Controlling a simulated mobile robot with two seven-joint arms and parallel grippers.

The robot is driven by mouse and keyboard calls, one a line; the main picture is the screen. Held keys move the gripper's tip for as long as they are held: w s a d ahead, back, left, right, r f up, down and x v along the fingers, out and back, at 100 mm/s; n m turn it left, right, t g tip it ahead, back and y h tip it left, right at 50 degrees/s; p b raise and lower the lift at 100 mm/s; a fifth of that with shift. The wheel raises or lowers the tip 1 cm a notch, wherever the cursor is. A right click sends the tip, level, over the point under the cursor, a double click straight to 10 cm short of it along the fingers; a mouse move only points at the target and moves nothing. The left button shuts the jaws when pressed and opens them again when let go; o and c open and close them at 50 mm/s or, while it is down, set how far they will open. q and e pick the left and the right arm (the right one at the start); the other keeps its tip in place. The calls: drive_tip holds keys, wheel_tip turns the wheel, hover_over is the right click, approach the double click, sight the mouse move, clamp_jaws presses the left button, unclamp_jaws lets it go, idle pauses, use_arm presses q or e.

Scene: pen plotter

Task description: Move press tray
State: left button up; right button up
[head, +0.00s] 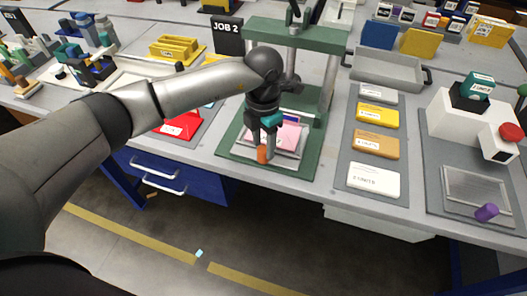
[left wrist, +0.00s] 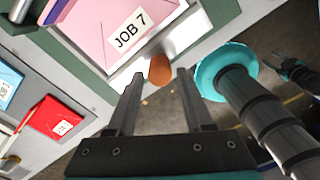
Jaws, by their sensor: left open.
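The press tray (head: 293,153) is a pale metal plate on the green press base, with a pink job sheet (head: 287,133) on it. The sheet's "JOB 7" label (left wrist: 130,36) shows in the left wrist view. The tray's orange handle (head: 263,155) sticks out at its front edge. My left gripper (left wrist: 158,73) is open, its two fingers spread on either side of the orange handle (left wrist: 160,70) and not visibly closed on it. In the head view my left wrist hides part of the tray. My right gripper seems to show only as a small dark shape at the right edge of the left wrist view.
The green press frame (head: 328,75) stands over the base. A red envelope (head: 181,125) lies to the left. A mat with several cards (head: 375,145) and a white machine (head: 465,125) are to the right. A grey tray (head: 388,72) sits behind. The floor in front looks mostly clear.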

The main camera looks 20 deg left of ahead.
sight(263, 149)
use_arm(q)
drive_tip(key=shift+f, duration=1.5)
drive_tip(key=shift+c, duration=0.2)
clamp_jaws()
drive_tip(key=shift+w+r, duration=0.1)
